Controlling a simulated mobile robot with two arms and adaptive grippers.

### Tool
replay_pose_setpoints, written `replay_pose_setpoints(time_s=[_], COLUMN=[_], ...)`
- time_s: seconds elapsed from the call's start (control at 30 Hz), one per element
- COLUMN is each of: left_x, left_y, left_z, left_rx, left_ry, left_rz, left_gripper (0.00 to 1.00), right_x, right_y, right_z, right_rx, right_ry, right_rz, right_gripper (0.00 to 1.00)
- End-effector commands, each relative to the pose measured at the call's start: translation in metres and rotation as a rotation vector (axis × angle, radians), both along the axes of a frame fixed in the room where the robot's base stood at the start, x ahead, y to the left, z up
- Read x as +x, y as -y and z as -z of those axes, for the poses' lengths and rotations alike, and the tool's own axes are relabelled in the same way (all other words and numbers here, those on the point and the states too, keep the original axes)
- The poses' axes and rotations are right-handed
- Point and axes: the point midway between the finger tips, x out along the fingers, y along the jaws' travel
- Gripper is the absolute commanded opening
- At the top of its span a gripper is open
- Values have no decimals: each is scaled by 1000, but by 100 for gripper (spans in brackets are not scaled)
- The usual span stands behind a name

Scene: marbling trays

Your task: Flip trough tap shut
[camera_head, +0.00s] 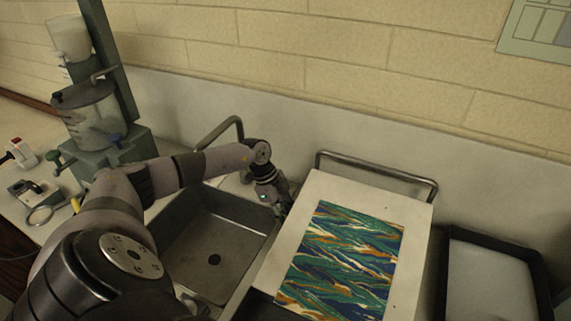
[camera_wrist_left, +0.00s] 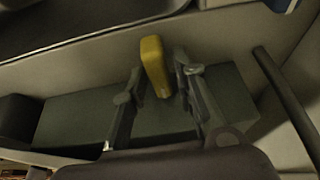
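A yellow tap lever (camera_wrist_left: 154,62) stands up between the two fingers of my left gripper (camera_wrist_left: 160,72) in the left wrist view. The fingers are open, one on each side of the lever, with a narrow gap visible on both sides. Behind the fingers is a dark green-grey block (camera_wrist_left: 80,122). In the head view my left gripper (camera_head: 283,205) is low between the grey metal basin (camera_head: 180,262) and the pale board (camera_head: 300,215). The lever is hidden there behind the gripper. My right gripper is not in view.
A multicoloured marbled sheet (camera_head: 345,262) lies on the board. A metal rail (camera_head: 380,171) runs behind it. A dark-rimmed tray (camera_head: 492,282) is at the right. A green stand with a clear vessel (camera_head: 90,122) and small tools are at the left.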

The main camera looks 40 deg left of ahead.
Motion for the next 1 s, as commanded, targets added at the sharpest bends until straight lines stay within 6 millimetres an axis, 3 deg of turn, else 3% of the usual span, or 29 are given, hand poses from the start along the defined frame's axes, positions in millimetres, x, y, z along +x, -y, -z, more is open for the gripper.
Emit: replay_pose_setpoints(time_s=[0.13,0.47,0.57,1.0], left_x=[0,-1,-2,-13], left_y=[0,-1,-6,-37], left_z=[0,-3,-13,-93], left_rx=[0,1,2,1], left_ry=[-1,-1,0,0], left_rz=[2,3,2,1], left_gripper=[37,37,37,37], right_x=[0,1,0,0], right_y=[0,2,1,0], right_z=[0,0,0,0], right_rx=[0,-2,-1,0], right_ry=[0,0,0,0], right_rz=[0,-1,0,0], right_gripper=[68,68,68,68])
